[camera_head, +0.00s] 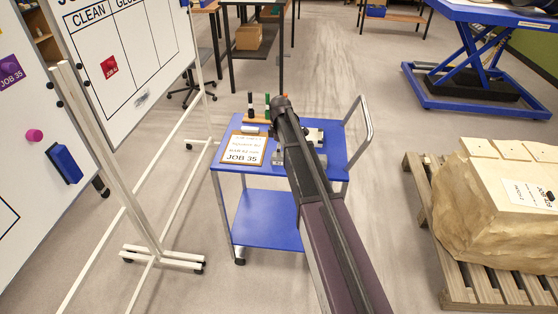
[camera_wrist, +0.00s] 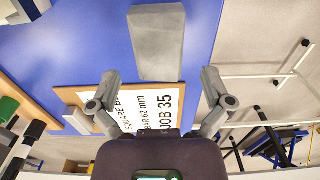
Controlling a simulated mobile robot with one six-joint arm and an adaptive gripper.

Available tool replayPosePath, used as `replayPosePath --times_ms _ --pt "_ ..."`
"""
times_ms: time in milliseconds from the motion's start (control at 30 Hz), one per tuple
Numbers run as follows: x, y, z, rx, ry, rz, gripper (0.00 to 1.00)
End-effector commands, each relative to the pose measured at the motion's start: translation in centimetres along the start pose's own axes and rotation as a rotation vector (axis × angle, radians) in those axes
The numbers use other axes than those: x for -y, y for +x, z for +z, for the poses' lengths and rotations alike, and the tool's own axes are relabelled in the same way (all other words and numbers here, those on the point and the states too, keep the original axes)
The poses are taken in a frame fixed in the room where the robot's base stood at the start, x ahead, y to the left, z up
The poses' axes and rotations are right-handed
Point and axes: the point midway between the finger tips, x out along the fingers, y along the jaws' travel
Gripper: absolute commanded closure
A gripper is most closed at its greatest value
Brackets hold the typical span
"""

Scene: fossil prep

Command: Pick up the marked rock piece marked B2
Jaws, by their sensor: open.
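I can read no B2 mark in either view. A large tan rock block (camera_head: 475,205) sits on a wooden pallet at the right of the head view. Its top shows several pale sections, and a white label (camera_head: 525,193) with writing too small to read surely. In the wrist view my gripper (camera_wrist: 160,80) is open and empty, its two fingers spread over the blue cart top (camera_wrist: 100,25). A plain grey block (camera_wrist: 155,42) lies just beyond and between the fingers. In the head view my arm hides the gripper.
The blue cart (camera_head: 262,215) also carries a clipboard (camera_head: 242,152) reading JOB 35, grey blocks (camera_head: 315,136) and dark and green upright items (camera_head: 250,105). Whiteboards on white stands (camera_head: 150,215) are at left. A blue lift table (camera_head: 480,60) stands back right. Floor between cart and pallet (camera_head: 425,255) is open.

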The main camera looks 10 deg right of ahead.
Motion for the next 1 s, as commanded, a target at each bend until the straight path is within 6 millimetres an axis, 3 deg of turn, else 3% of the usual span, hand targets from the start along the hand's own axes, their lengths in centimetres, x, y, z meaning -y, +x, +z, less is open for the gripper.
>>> replayPosePath --times_ms 500,1000 --pt "-0.3 3.9 0.2 0.000 0.000 0.000 0.00" --pt "-0.3 4.2 0.2 0.000 0.000 0.000 0.00"
